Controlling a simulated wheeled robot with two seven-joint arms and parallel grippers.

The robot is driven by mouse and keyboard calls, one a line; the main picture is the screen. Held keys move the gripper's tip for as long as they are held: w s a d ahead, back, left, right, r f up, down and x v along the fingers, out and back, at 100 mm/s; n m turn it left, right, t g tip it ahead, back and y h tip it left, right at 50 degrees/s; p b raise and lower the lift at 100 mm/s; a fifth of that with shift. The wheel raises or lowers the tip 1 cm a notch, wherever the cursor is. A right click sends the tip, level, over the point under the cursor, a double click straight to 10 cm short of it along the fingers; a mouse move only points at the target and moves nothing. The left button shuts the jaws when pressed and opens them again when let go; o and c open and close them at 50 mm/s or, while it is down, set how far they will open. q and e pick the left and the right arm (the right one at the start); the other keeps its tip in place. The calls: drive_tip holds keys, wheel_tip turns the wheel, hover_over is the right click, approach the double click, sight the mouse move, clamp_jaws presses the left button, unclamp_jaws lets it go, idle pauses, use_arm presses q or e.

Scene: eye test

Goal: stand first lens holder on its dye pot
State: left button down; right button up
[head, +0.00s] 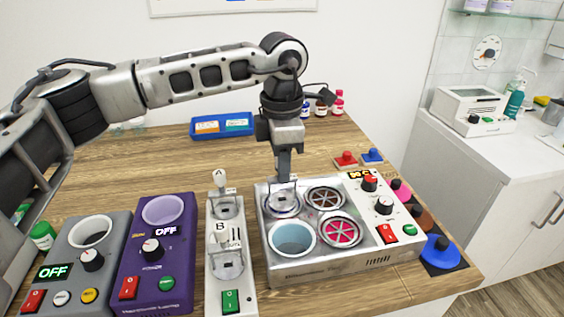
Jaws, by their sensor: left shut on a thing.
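A grey tint bath (375,254) stands right of centre on the wooden table, with round dye pots in its top. My left gripper (284,180) points down over its back left pot and is shut on the first lens holder (283,203), a thin metal frame mostly lost against that pot. I cannot tell whether the holder rests on the rim or hangs just above it. The front left pot (292,239) shows light blue. The back right pot (325,198) looks brown and the front right pot (341,231) pink, both under spoked tops. My right gripper is out of view.
A white stand (228,287) marked A and B is close left of the bath. Purple (155,250) and grey (85,260) devices stand further left. Pink, brown and blue (440,251) knobbed lids lie along the right edge. A blue tray (222,125) and bottles are behind.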

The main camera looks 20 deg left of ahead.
use_arm(q)
drive_tip(key=shift+f, duration=0.25)
idle(0.5)
drive_tip(key=c, duration=0.8)
unclamp_jaws()
drive_tip(key=shift+c, duration=0.2)
drive_tip(key=shift+r+p, duration=1.65)
drive_tip(key=shift+r, duration=1.4)
drive_tip(key=shift+f, duration=0.1)
